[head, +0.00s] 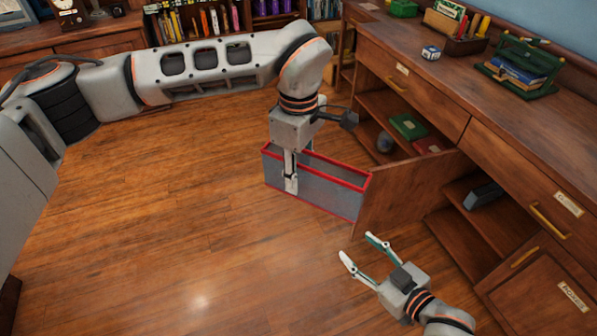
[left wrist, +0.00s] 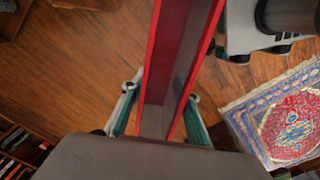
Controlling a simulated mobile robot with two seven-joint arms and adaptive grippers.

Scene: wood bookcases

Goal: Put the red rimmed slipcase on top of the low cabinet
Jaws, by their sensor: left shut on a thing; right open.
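The red rimmed slipcase (head: 325,193) is a grey, open-topped box with a red rim, upright above the floor in the middle of the head view. My left gripper (head: 290,182) points down and is shut on it, one finger on each outer side, as the left wrist view shows, where the slipcase (left wrist: 178,50) runs between the fingers. Its right end is close to an open cabinet door. My right gripper (head: 361,250) is open and empty, below and right of the slipcase. A long wooden cabinet (head: 440,65) stands at right, another (head: 75,42) at upper left; I cannot tell which is the low cabinet.
The open door (head: 410,193) juts out from the right cabinet. Its top carries a green rack of books (head: 520,68), a wooden organiser (head: 462,42) and a small cube (head: 431,52). A clock (head: 68,14) stands on the upper-left cabinet. The floor (head: 180,230) at left is clear.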

